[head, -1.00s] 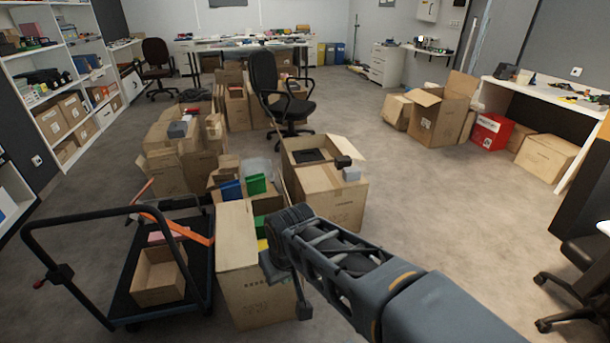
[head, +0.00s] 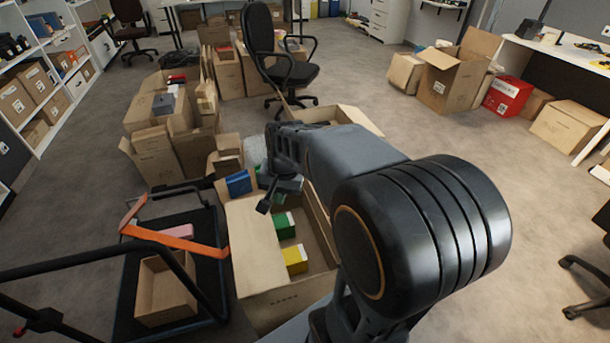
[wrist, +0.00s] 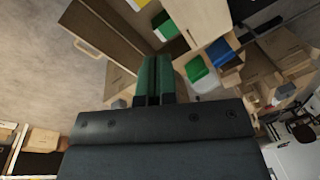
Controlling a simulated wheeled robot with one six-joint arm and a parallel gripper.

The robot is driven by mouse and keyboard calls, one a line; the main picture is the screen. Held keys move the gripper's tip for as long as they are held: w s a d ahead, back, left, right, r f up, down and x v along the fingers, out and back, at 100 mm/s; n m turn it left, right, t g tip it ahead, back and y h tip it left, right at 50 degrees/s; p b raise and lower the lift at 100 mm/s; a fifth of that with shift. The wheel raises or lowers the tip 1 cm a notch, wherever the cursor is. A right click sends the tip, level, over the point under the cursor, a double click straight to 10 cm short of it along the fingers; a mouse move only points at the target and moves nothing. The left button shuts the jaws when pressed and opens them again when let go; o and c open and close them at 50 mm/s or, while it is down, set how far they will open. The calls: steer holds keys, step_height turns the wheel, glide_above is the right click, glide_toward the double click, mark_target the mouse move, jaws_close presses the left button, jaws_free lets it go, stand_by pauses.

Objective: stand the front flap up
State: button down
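An open tan carton (head: 285,305) stands on the floor before me, with a green box (head: 284,225) and a yellow box (head: 294,260) inside. A broad tan panel (head: 255,245) along its left side looks like a flap; I cannot tell which flap is the front one. My gripper (head: 268,200) is above the far part of the carton, near that panel's far end; contact cannot be made out. In the wrist view its two green fingers (wrist: 155,78) lie side by side, shut, with nothing seen between them.
A flat trolley (head: 200,265) with a small open box (head: 165,290) and an orange strap stands close on the left. Another open carton (head: 360,118) and a blue box (head: 238,184) are behind the carton. Stacked cartons and an office chair (head: 280,70) stand farther back.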

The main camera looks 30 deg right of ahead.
steer(key=w+d+f+m+y, duration=0.1)
steer(key=w+d+f+m, duration=0.35)
steer(key=d+m, duration=0.2)
steer(key=w+d+f+m+y, duration=0.1)
steer(key=w+d+f+m, duration=0.4)
steer(key=d, duration=0.3)
step_height(320, 180, down, 12)
steer(key=f+m+b, duration=0.1)
steer(key=m+b, duration=0.1)
steer(key=b, duration=1)
steer(key=shift+g+y, duration=0.3)
steer(key=shift+g, duration=0.1)
steer(key=d, duration=0.1)
steer(key=s+d, duration=0.1)
steer(key=s+d+r, duration=0.1)
steer(key=d, duration=0.1)
steer(key=shift+r, duration=0.1)
steer(key=shift+n, duration=0.25)
steer(key=r+p, duration=0.3)
steer(key=a+r+p, duration=0.1)
steer(key=r+p, duration=0.2)
steer(key=a+r+p, duration=0.1)
steer(key=r+p, duration=0.2)
steer(key=r, duration=0.1)
steer(key=shift+w, duration=0.4)
steer(key=shift+f, duration=0.1)
